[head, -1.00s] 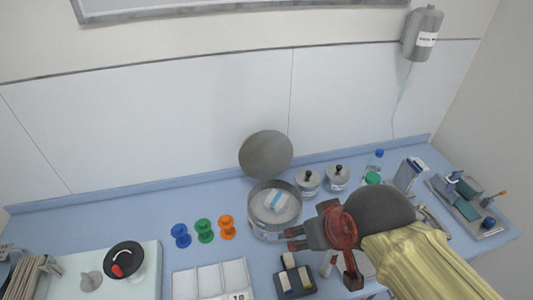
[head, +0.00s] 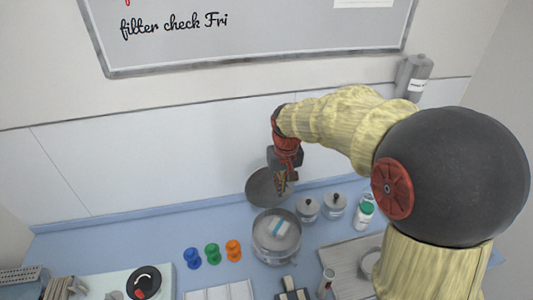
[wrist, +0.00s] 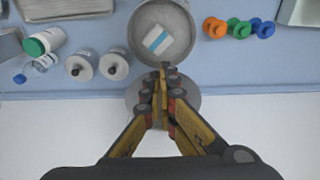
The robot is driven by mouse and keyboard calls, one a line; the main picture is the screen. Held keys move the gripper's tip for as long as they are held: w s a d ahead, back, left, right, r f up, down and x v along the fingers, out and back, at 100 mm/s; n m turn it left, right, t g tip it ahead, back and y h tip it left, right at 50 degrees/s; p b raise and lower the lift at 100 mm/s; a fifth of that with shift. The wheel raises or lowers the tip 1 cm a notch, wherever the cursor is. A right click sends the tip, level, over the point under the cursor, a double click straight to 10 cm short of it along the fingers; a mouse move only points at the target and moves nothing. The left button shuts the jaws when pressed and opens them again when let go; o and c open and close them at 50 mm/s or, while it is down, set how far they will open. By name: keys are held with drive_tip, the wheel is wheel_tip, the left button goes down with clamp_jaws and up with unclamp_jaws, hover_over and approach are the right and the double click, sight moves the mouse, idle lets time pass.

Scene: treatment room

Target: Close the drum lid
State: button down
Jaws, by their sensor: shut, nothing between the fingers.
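The drum (head: 277,243) is a round metal container on the blue counter, with a blue-and-white packet (head: 279,228) inside; it also shows in the wrist view (wrist: 190,50). Its round grey lid (head: 262,189) stands open, tilted up behind the drum near the wall. My gripper (head: 284,190) is shut and empty, pointing down in front of the lid in the head view and covering its right part. In the wrist view my gripper (wrist: 163,70) overlaps the lid (wrist: 190,85) and the drum's edge. Whether the fingers touch the lid I cannot tell.
Two lidded metal jars (head: 307,209) and a green-capped bottle (head: 365,214) stand right of the drum. Blue, green and orange spools (head: 213,253) stand left of it. A metal tray (head: 340,265) lies in front right. The wall is close behind the lid.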

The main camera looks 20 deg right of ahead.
drive_tip(key=w+r+t+p, duration=0.2)
drive_tip(key=w+p, duration=0.1)
drive_tip(key=w, duration=1.8)
drive_tip(key=x, duration=0.7)
drive_tip(key=d+p+x, duration=0.1)
drive_tip(key=x, duration=0.2)
drive_tip(key=shift+w, duration=0.3)
drive_tip(key=s+p, duration=0.1)
drive_tip(key=s, duration=0.3)
drive_tip(key=shift+a, duration=0.15)
drive_tip(key=shift+d+b, duration=0.2)
drive_tip(key=shift+b, duration=0.15)
